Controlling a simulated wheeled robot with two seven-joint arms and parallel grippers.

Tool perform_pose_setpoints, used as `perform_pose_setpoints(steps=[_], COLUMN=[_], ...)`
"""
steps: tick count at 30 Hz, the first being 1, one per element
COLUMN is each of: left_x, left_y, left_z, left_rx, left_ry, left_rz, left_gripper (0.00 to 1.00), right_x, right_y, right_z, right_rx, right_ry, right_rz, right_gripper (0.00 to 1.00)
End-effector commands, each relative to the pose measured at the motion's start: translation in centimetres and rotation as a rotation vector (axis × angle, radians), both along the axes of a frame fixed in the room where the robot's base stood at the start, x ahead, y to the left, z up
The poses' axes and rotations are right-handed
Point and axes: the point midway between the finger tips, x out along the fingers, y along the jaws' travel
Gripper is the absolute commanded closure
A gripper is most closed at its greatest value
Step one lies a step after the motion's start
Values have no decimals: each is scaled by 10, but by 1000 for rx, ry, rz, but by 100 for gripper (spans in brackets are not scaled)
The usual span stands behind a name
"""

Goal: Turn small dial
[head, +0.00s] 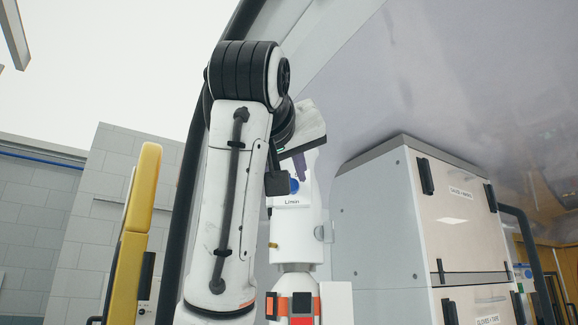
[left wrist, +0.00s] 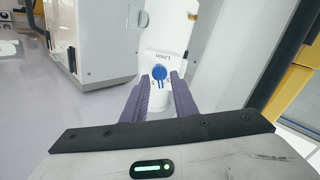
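The small blue dial (head: 294,186) sits on the front of a white upright unit (head: 297,218) marked "L/min". In the left wrist view the dial (left wrist: 159,76) shows in the gap between the two purple fingers of my left gripper (left wrist: 161,80). The fingers are apart, with nothing held. In the head view my left gripper (head: 299,168) is just above and in front of the dial, and one finger partly covers its surroundings. I cannot tell whether a fingertip touches the dial. My right gripper is in neither view.
A grey and cream cabinet (head: 385,225) with black latches stands close on the right. A clear part (head: 324,233) and a small brass-coloured fitting stick out from the unit. A yellow pad (head: 137,220) and a dark curved rail stand on the left.

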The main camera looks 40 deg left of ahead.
Motion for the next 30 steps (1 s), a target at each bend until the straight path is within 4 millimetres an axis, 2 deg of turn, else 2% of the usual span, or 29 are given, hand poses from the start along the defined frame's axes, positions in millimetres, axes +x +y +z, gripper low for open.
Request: perform_pose_setpoints(steps=[6,15,20,30], left_x=[17,19,19,19], left_y=[9,10,10,10], left_z=[0,0,0,-1], left_rx=[0,0,0,40], left_ry=[-1,-1,-1,20], left_rz=[1,0,0,0], left_gripper=[74,74,100,100], right_x=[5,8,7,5], right_y=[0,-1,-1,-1], right_z=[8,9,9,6], right_rx=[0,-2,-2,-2], right_ry=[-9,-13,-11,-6], right_rz=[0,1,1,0], right_gripper=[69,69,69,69])
